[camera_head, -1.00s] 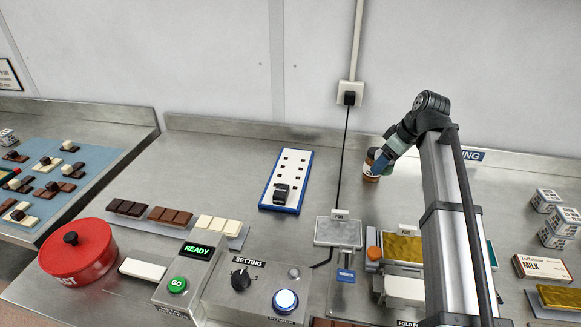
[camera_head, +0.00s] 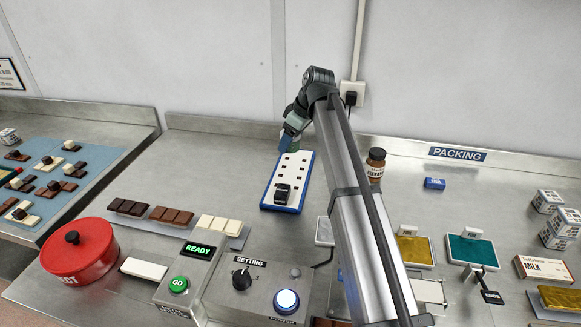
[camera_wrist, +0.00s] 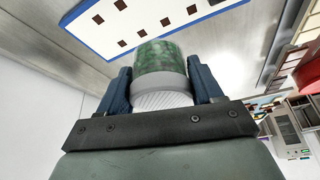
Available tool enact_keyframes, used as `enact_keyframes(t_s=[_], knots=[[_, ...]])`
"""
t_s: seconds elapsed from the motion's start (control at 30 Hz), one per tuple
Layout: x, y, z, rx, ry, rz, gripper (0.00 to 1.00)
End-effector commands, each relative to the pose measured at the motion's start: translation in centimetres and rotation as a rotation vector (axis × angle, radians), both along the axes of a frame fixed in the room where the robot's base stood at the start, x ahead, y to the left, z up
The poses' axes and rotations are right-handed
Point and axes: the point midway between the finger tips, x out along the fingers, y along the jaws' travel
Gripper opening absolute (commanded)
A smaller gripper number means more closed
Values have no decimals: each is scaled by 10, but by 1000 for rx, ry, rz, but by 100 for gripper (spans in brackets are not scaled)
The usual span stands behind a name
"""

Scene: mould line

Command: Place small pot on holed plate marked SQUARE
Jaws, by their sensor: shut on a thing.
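A small pot (camera_wrist: 160,62) with a green label and a ribbed light cap is between the fingers of my gripper (camera_wrist: 157,68) in the wrist view. My gripper (camera_head: 290,143) is shut on it. In the head view the pot is mostly hidden by my gripper and arm. The holed plate (camera_head: 294,171) is white with a blue edge and dark square holes. It lies on the bench just in front of my gripper, and shows past the pot in the wrist view (camera_wrist: 103,28). I cannot read a SQUARE marking on it. I cannot tell whether the pot touches the plate.
A small black object (camera_head: 282,193) sits on the plate's near end. A brown jar (camera_head: 376,166) stands to the right behind my arm. The wall (camera_head: 215,60) rises behind the bench. A READY console (camera_head: 190,275) and chocolate bars (camera_head: 171,215) lie in front. Bench left of the plate is clear.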

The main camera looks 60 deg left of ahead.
Motion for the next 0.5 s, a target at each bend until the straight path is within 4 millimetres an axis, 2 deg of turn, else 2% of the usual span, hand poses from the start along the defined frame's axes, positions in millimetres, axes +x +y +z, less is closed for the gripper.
enact_keyframes(t_s=[0.17,0.5], knots=[[3,5,-5,4,1,-24,31],[3,3,-53,3,3,-26,31]])
